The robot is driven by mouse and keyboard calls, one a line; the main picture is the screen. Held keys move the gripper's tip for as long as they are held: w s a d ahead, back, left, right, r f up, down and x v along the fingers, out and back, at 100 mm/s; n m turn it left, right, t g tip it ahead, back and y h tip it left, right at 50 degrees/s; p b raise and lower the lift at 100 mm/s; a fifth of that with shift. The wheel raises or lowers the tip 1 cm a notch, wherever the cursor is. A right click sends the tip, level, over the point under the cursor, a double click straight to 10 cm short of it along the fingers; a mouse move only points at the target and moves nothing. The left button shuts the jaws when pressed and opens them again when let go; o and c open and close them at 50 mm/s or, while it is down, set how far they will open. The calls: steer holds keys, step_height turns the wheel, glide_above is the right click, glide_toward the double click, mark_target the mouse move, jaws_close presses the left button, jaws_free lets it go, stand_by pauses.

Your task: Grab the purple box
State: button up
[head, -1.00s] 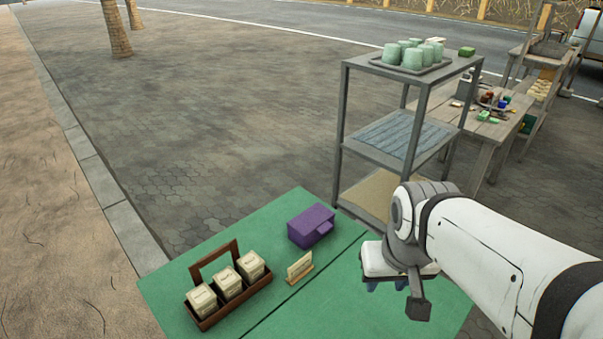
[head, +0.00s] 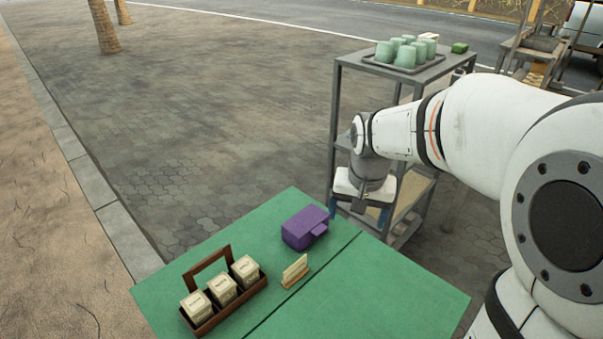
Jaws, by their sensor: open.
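The purple box (head: 305,228) sits on the green table (head: 375,290), near its far edge. It has a small protruding block on its right side. My gripper (head: 358,213) is up and to the right of the box, near the table's far right edge, apart from the box. Its blue-tipped fingers are spread, with nothing seen between them. The exact height of the fingers above the table is hard to tell.
A brown wooden carrier (head: 226,290) with three cream boxes stands left of the purple box. A small sign (head: 295,271) stands in front of it. A grey shelf (head: 337,120) with green cups (head: 405,55) rises behind my gripper. The table's front right is clear.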

steer(key=o, duration=0.4)
steer(key=w+a+f, duration=0.1)
steer(key=w, duration=0.2)
steer(key=w+a+f+m, duration=0.1)
steer(key=w, duration=0.3)
steer(key=w+a+f+m+p, duration=0.1)
steer(key=w+a+f, duration=0.1)
steer(key=w, duration=0.2)
steer(key=shift+a+f+g, duration=0.1)
steer(key=shift+g, duration=0.3)
steer(key=shift+c, duration=0.2)
steer(key=m+g+p, duration=0.1)
steer(key=m+p, duration=0.1)
steer(key=m, duration=0.2)
glide_above(297, 226)
step_height(297, 226, down, 16)
steer(key=shift+a+f, duration=0.15)
steer(key=shift+f, duration=0.1)
steer(key=shift+f+p, duration=0.9)
steer(key=shift+f, duration=3.05)
